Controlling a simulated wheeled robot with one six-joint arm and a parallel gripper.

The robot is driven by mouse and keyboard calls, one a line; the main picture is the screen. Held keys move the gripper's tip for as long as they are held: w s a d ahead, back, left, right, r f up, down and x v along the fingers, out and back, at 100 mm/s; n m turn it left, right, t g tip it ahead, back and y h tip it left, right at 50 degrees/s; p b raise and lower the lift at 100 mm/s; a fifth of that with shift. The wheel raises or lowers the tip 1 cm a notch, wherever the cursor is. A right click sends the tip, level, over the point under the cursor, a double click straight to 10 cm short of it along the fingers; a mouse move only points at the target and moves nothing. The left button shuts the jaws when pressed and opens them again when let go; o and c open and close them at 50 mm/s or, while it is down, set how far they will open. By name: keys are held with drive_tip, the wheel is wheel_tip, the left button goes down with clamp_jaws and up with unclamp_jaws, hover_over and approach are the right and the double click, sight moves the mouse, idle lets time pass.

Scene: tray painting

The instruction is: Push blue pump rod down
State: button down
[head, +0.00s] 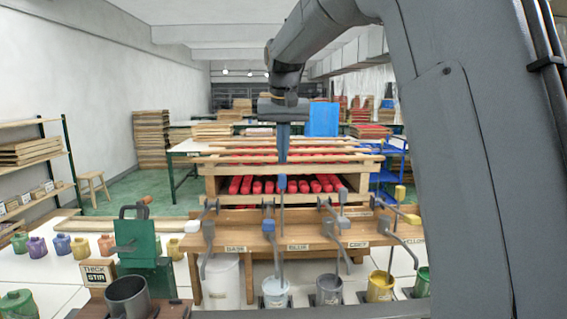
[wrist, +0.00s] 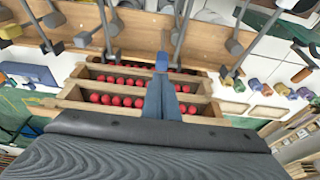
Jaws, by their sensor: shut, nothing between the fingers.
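The blue pump rod's cap (head: 282,182) stands upright above the middle of the wooden pump rack, its thin rod running down behind a curved grey spout. My gripper (head: 283,158) points straight down just above the blue cap, with its fingers shut and empty. In the wrist view the closed fingertips (wrist: 161,76) meet the edge of the blue cap (wrist: 161,61). Whether they touch it or sit slightly above it, I cannot tell. A bucket with pale blue contents (head: 275,292) stands below that pump's spout.
The wooden rack (head: 262,243) also carries pumps with a white cap (head: 192,227), a grey cap (head: 342,195) and a yellow cap (head: 400,192). A grey bucket (head: 329,290) and a yellow bucket (head: 381,288) stand below. A green machine (head: 138,242) stands at left.

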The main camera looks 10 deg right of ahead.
sight(283, 181)
drive_tip(key=shift+f+p, duration=0.75)
drive_tip(key=shift+f, duration=1.35)
wheel_tip(283, 181, down, 4)
drive_tip(key=shift+f+b, duration=0.1)
drive_tip(key=shift+b, duration=0.9)
drive_tip(key=shift+s+f, duration=0.1)
